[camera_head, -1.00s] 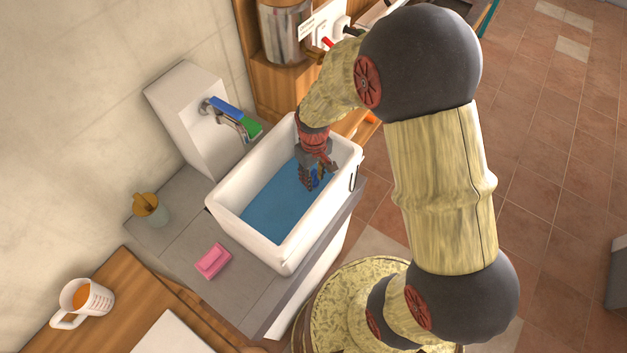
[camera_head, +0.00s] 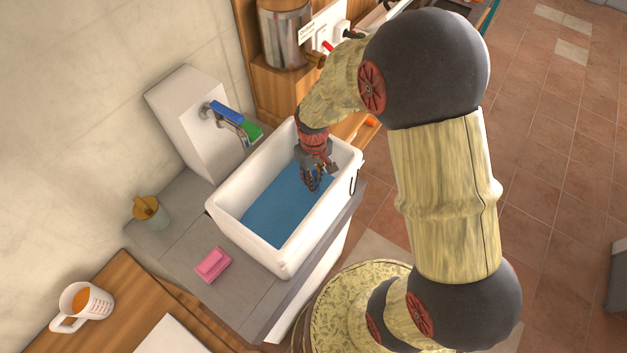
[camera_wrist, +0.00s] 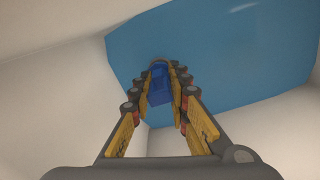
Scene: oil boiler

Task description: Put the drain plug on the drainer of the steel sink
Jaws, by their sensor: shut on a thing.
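The sink is a white rectangular basin (camera_head: 243,221) with a blue surface (camera_head: 280,212) inside, water or its floor. My gripper (camera_head: 314,186) points down into the basin at its far right end, near the right wall. In the wrist view, my gripper (camera_wrist: 161,72) is shut on a small dark-blue piece (camera_wrist: 160,88), which I take to be the drain plug. The piece is between the fingertips, over the blue surface. I cannot tell whether it touches that surface. I see no drainer; the blue surface or my gripper may hide it.
A tap with blue and green parts (camera_head: 236,120) reaches over the basin from the left. A pink soap (camera_head: 213,265) and a small jar (camera_head: 151,211) stand on the grey counter (camera_head: 178,240). A measuring cup (camera_head: 86,303) is at lower left. The basin walls surround my gripper.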

